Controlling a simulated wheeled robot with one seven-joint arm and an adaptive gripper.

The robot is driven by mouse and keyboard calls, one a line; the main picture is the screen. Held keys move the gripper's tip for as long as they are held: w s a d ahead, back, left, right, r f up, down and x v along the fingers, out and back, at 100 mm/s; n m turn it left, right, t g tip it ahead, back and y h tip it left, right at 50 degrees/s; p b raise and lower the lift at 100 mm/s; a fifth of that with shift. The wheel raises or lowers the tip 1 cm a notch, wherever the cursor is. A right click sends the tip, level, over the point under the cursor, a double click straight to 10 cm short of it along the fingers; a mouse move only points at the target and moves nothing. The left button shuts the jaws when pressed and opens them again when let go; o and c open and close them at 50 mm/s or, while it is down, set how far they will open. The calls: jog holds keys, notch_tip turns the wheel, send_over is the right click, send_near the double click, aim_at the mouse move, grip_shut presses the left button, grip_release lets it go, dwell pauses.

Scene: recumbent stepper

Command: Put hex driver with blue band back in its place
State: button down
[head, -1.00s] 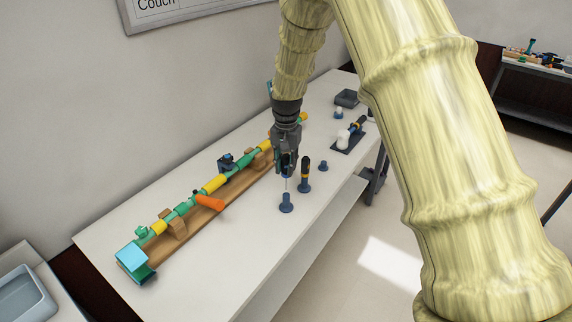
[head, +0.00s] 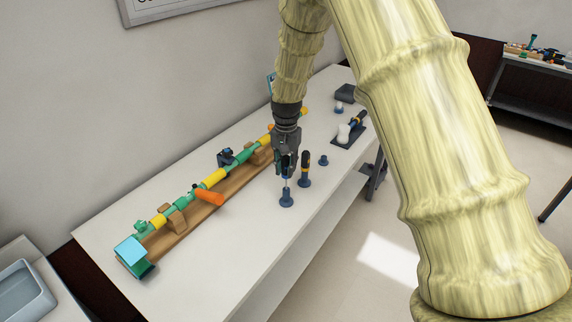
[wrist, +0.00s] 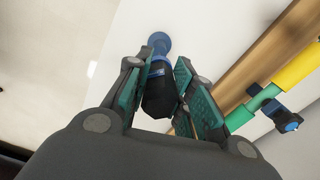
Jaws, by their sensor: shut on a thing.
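My gripper (head: 287,165) is shut on the hex driver with the blue band and points down over the table. In the wrist view the driver's dark handle with its blue band (wrist: 158,82) sits between the gripper's pads (wrist: 160,90). In the head view the driver's thin shank (head: 287,184) points down to a blue round-based holder (head: 286,199). The shank's lower end meets the top of this holder; how deep it goes in I cannot tell. The holder also shows beyond the handle in the wrist view (wrist: 160,42).
A driver with an orange-yellow band (head: 305,165) stands in its own holder close to the right. A long coloured tube assembly (head: 215,180) on a wooden base lies to the left. The table front (head: 240,240) is clear.

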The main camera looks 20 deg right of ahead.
aim_at(286, 178)
jog(key=shift+f+b, duration=0.95)
jog(key=shift+f, duration=1.85)
jog(key=c, duration=1.1)
grip_release()
jog(key=shift+c, duration=0.2)
jog(key=shift+r, duration=0.1)
